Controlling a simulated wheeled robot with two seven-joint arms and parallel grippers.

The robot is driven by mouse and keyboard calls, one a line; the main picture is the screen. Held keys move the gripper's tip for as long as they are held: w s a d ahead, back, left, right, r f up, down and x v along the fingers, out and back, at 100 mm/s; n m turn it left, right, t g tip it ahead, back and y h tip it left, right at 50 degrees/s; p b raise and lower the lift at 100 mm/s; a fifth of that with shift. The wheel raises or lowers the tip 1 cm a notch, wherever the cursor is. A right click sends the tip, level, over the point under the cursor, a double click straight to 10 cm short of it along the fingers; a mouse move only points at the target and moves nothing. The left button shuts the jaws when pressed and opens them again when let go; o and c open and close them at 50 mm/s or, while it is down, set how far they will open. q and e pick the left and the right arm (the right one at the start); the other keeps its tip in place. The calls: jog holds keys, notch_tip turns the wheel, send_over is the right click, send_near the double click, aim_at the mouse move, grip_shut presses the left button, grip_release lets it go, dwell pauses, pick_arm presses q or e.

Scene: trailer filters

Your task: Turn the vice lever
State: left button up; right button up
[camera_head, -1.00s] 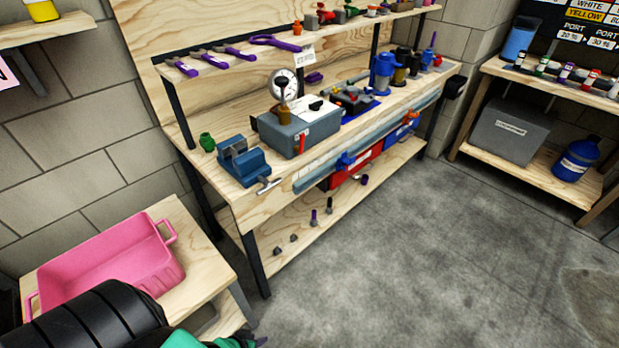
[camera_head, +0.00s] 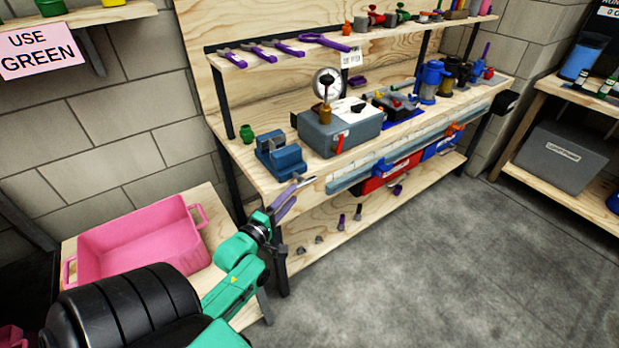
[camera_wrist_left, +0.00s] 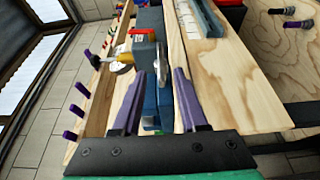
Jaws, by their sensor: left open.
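The blue vice (camera_head: 281,160) stands at the front left corner of the wooden workbench. My left gripper (camera_head: 297,190), with purple fingers, is at the bench's front edge, just right of and in front of the vice. It is open. In the left wrist view, blue vice parts (camera_wrist_left: 152,108) show between and behind the spread fingers (camera_wrist_left: 158,76). The lever is mostly covered by the gripper in the head view. A silvery piece (camera_wrist_left: 162,62) shows just beyond the fingertips; I cannot tell for sure whether it is the lever. My right gripper is not in view.
A grey box with a red handle (camera_head: 341,133) stands right of the vice. A pink crate (camera_head: 140,241) sits on a low table at left. The floor at right is clear.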

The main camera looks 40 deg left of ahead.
aim_at(309, 178)
pick_arm(q)
jog(key=w, duration=0.6)
jog(key=w+a, duration=0.1)
jog(key=w, duration=0.3)
jog(key=shift+w, duration=0.1)
grip_shut()
